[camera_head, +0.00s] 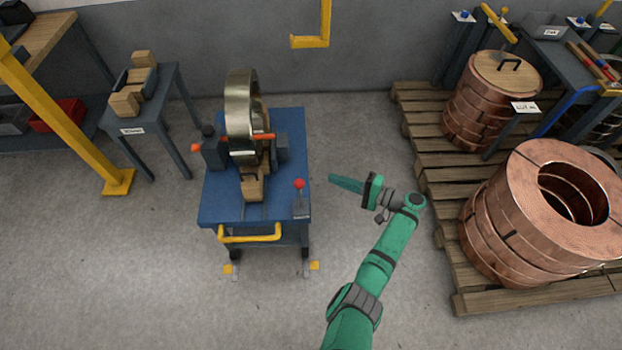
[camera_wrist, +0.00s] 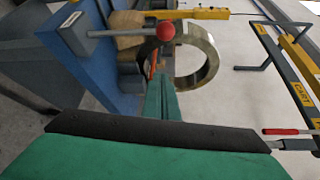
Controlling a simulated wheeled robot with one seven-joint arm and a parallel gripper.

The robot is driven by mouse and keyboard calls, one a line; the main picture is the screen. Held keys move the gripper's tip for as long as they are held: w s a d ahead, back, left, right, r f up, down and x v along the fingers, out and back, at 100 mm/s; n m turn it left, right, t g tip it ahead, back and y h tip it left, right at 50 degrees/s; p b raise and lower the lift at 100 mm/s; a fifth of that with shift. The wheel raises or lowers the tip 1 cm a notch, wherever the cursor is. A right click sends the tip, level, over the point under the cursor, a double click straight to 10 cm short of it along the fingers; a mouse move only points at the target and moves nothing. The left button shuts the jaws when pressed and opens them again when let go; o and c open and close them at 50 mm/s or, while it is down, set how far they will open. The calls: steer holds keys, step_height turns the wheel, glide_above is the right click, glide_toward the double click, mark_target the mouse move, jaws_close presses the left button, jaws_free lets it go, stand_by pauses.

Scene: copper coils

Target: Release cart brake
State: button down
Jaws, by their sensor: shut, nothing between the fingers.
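The blue cart (camera_head: 222,207) stands on the floor left of centre in the head view. A lever with a red ball knob (camera_head: 299,184) rises from a grey base at the cart's front right corner. The lever also shows in the wrist view, with its red knob (camera_wrist: 165,30) at the end of a grey rod. My gripper (camera_head: 333,182) is right of the lever, its green fingers shut, empty and pointing left towards the knob. A gap shows between fingertips and knob in the head view. In the wrist view the fingers (camera_wrist: 160,85) appear just below the knob.
The cart carries a metal ring (camera_head: 238,105) held upright between supports. A yellow handle (camera_head: 250,238) is on its front. A wooden pallet (camera_head: 440,200) with copper coils (camera_head: 520,210) lies right of my arm. A small table (camera_head: 170,110) stands left. Floor around the cart is open.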

mark_target(300, 195)
steer(key=w+a, duration=0.1)
steer(key=a, duration=0.8)
steer(key=shift+a+f, duration=0.15)
steer(key=shift+a, duration=0.1)
steer(key=shift+a, duration=0.1)
stand_by(0.5)
